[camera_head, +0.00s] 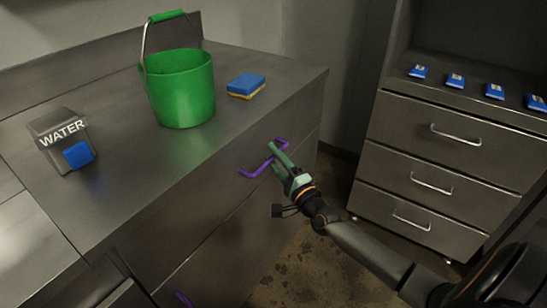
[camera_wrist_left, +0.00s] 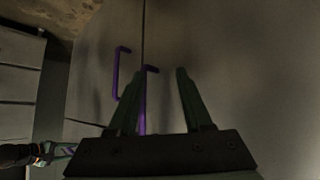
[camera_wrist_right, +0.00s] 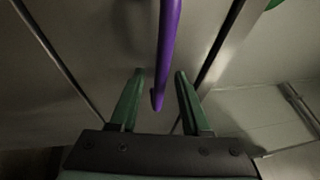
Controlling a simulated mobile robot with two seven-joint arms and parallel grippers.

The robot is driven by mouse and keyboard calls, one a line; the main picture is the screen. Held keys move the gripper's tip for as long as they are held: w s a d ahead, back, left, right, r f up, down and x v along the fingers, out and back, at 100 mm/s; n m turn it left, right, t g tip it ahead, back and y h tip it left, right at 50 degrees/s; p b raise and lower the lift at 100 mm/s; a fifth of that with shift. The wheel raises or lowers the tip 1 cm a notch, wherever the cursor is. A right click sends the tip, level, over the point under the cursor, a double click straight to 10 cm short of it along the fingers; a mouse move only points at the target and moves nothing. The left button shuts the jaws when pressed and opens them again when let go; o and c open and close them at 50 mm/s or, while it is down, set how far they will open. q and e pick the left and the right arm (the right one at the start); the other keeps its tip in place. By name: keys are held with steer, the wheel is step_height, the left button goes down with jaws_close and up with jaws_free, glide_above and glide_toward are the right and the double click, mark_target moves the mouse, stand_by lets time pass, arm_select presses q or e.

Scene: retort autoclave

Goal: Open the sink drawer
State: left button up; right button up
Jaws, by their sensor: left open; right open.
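The sink drawer front (camera_head: 222,190) is in the steel counter and looks flush with it. Its purple bar handle (camera_head: 252,172) shows in the head view, partly hidden by my right gripper (camera_head: 273,157). In the right wrist view the purple handle (camera_wrist_right: 168,45) runs down between the open fingers of my right gripper (camera_wrist_right: 160,73). I cannot tell whether a finger touches it. My left gripper (camera_wrist_left: 160,70) is open and empty, facing steel cabinet doors; it is outside the head view.
Purple door handles (camera_wrist_left: 119,75) show in the left wrist view. On the counter stand a green bucket (camera_head: 182,90), a blue and yellow sponge (camera_head: 246,86) and a WATER box (camera_head: 62,140). A drawer cabinet (camera_head: 400,135) stands at the right, with floor between.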

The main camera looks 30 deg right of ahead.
steer(key=shift+w, duration=0.25)
jaws_close()
stand_by(1.4)
